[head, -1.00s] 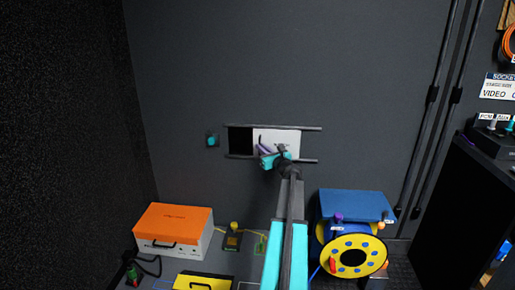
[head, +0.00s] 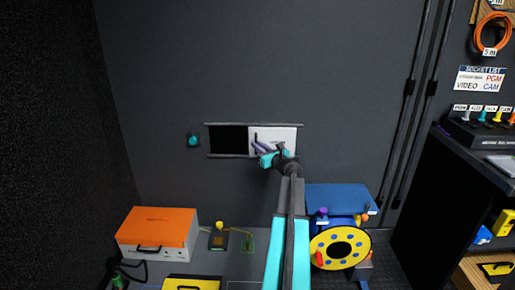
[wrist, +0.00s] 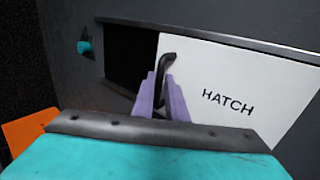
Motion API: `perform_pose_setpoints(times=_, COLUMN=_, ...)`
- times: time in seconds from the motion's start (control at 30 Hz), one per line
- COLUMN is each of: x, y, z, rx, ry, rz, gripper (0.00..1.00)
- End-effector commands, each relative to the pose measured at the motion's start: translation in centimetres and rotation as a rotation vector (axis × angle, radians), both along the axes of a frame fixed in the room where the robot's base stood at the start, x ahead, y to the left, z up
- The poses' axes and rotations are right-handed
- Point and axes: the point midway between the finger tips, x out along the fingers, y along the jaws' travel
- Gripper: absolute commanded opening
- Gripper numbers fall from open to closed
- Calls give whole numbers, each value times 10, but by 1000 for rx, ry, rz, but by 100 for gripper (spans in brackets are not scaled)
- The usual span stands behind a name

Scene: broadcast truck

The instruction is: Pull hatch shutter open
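The hatch shutter (head: 286,136) is a white panel between two dark horizontal rails on the wall. In the wrist view the shutter (wrist: 225,85) bears the word HATCH and has a bent black handle (wrist: 168,62) near its left edge. Left of it is a dark opening (head: 228,139), which also shows in the wrist view (wrist: 130,65). My gripper (wrist: 164,95) has purple fingers on either side of the handle and looks shut on it; the lower handle is hidden between them. In the head view my gripper (head: 261,146) is in front of the shutter's left part.
A teal knob (head: 193,140) sits on the wall left of the rails. Below are an orange-topped case (head: 158,223) and a yellow cable reel (head: 340,248) by a blue box (head: 338,197). A dark cabinet (head: 437,200) stands at the right.

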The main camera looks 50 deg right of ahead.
Motion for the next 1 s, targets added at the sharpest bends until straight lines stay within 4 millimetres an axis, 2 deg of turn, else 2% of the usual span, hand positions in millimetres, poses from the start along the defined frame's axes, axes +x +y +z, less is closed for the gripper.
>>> perform_pose_setpoints(times=0.03, x=1, y=0, z=1, rx=0, ry=0, rz=0, gripper=21)
perform_pose_setpoints(times=0.1, x=2, y=1, z=0, rx=-1, ry=0, rz=2, gripper=28)
perform_pose_setpoints(times=0.57, x=-3, y=6, z=-1, rx=0, ry=3, rz=7, gripper=28)
perform_pose_setpoints(times=1.0, x=-44, y=23, z=0, rx=0, ry=3, rz=7, gripper=28)
